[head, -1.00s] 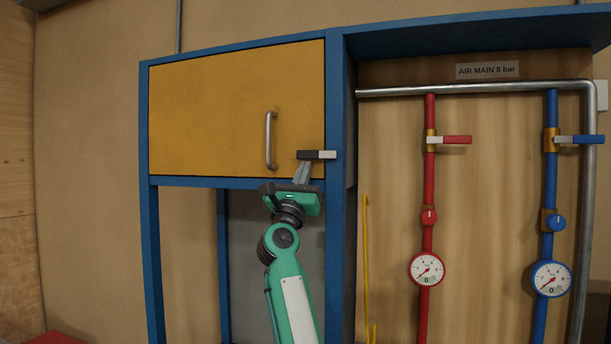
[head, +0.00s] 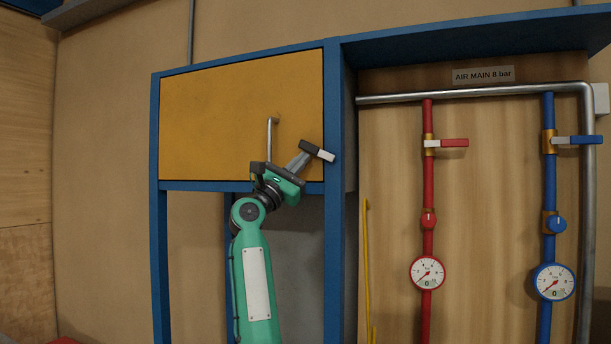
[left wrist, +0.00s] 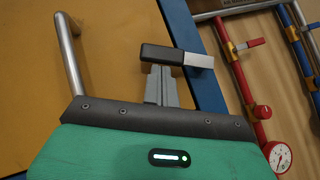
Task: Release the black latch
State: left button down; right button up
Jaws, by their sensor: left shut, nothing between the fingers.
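The black latch (head: 309,147) with its white end (head: 326,156) sits at the lower right of the yellow cabinet door (head: 220,120). It is tilted, white end lower right, and that end overlaps the blue frame post. It also shows in the left wrist view, black part (left wrist: 162,54) and white end (left wrist: 198,60). My left gripper (head: 301,158) is shut and empty, its fingertips at the underside of the black part. In the left wrist view the fingers (left wrist: 160,74) meet the latch from below; firm contact is hard to tell. My right gripper is not in view.
A metal door handle (head: 270,143) stands just left of my gripper. The blue frame post (head: 334,230) is at the right. Further right are a red pipe (head: 427,185) and a blue pipe (head: 548,185) with valves and gauges. The yellow door appears closed.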

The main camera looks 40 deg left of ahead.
aim_at(305, 142)
pick_arm(q)
jog(key=m+h, duration=0.1)
jog(key=r+m+g+h, duration=0.1)
jog(key=m, duration=0.1)
jog(key=r+m+g+h, duration=0.1)
jog(key=m, duration=0.1)
jog(key=shift+a, duration=0.35)
jog(key=shift+r+m+g+h, duration=0.25)
jog(key=shift+m+g+h, duration=0.25)
jog(key=shift+m+g, duration=0.1)
jog(key=shift+d+r, duration=0.45)
jog(key=shift+r, duration=0.35)
jog(key=shift+w+d+r, duration=0.2)
jog(key=shift+d+r, duration=0.45)
jog(key=shift+r, duration=0.25)
jog(key=shift+w+d+r, duration=0.15)
jog(key=shift+d+r, duration=0.4)
jog(key=shift+d, duration=0.15)
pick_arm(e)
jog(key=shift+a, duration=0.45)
pick_arm(q)
jog(key=shift+r, duration=0.1)
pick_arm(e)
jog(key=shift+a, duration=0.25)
pick_arm(q)
jog(key=shift+w, duration=0.1)
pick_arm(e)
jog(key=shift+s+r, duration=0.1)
